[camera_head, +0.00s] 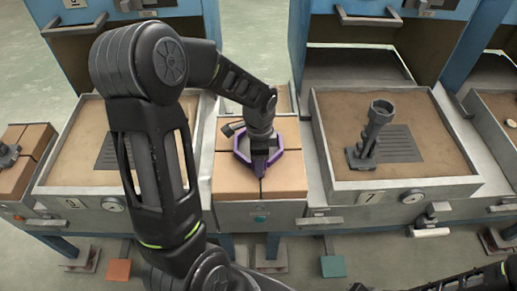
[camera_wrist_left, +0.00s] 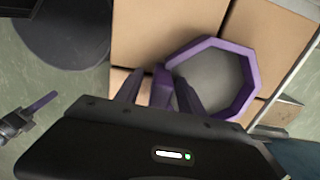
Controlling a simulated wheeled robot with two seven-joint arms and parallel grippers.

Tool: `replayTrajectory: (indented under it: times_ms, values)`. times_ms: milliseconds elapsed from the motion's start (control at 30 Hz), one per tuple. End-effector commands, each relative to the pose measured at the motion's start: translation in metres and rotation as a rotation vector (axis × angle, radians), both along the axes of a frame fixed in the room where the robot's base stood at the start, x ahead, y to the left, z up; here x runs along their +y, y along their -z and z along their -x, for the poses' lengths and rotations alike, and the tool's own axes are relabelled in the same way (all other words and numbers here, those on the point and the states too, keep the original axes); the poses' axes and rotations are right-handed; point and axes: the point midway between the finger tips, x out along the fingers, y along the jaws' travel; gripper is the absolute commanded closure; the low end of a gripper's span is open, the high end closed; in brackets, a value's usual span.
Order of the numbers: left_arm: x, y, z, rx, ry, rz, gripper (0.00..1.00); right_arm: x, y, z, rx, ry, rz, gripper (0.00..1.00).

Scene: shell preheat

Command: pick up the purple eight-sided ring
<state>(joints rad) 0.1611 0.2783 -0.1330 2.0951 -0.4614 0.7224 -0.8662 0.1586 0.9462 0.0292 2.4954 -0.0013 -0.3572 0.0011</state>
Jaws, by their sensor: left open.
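The purple eight-sided ring (camera_head: 284,168) lies on brown blocks in the middle station, with an open grey centre. In the left wrist view the ring (camera_wrist_left: 247,82) is at right, and a purple upright piece (camera_wrist_left: 161,86) on its near side sits between my fingers. My left gripper (camera_head: 262,160) reaches down over the ring's near side, seen from behind its own arm. In the wrist view my left gripper (camera_wrist_left: 158,95) is open, with a finger on each side of that piece. Contact cannot be told. Only part of my right arm shows at the bottom right; its gripper is out of view.
The brown blocks (camera_head: 233,183) fill a grey tray. To the right, a sand-filled tray (camera_head: 345,112) holds a grey metal stand (camera_head: 370,130). Another sand tray (camera_head: 75,150) is at left, partly behind my arm. Blue-framed cabinets (camera_head: 375,12) stand behind. Pedals (camera_head: 333,266) lie low in front.

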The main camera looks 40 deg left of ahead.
Motion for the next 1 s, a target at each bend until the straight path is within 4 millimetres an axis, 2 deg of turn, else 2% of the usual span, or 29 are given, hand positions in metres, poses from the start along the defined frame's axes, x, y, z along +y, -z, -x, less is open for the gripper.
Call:
replayTrajectory:
  times_ms: [333,900,1000]
  values:
    - [-0.0001,-0.0004,-0.0002,0.0,0.0,0.0,0.54,0.0,0.0,0.0,0.0,0.0,0.0,1.0]
    - [-0.0001,-0.0004,-0.0002,0.0,0.0,0.0,1.0,0.0,0.0,0.0,0.0,0.0,0.0,1.0]
    - [0.0,-0.0004,-0.0001,0.0,0.0,0.0,1.0,0.0,0.0,0.0,0.0,0.0,0.0,1.0]
